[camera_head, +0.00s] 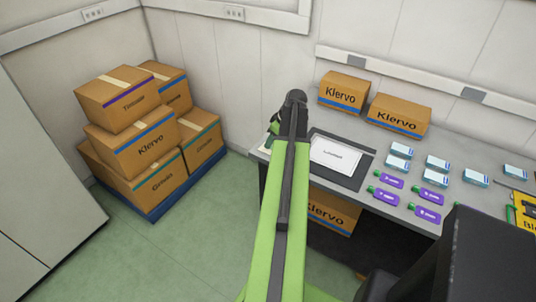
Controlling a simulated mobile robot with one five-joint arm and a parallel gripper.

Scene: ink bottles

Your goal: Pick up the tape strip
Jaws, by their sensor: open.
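My green and black arm reaches up the middle of the view to the near left end of the grey table. My gripper (271,134) is partly visible just left of the arm's dark end joint, by the table's left edge. It is open, and I see nothing held in it. The arm hides part of it and part of the table beneath. I cannot make out a loose tape strip on the table. Pale tape bands show on the tops of the stacked cartons (117,98) at the left.
The grey table (470,150) bears a white sheet on a dark mat (364,175), two Klervo cartons, several small blue-white boxes (437,164), several purple green-capped bottles (428,214) and a yellow item (526,211). A dark block stands at lower right.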

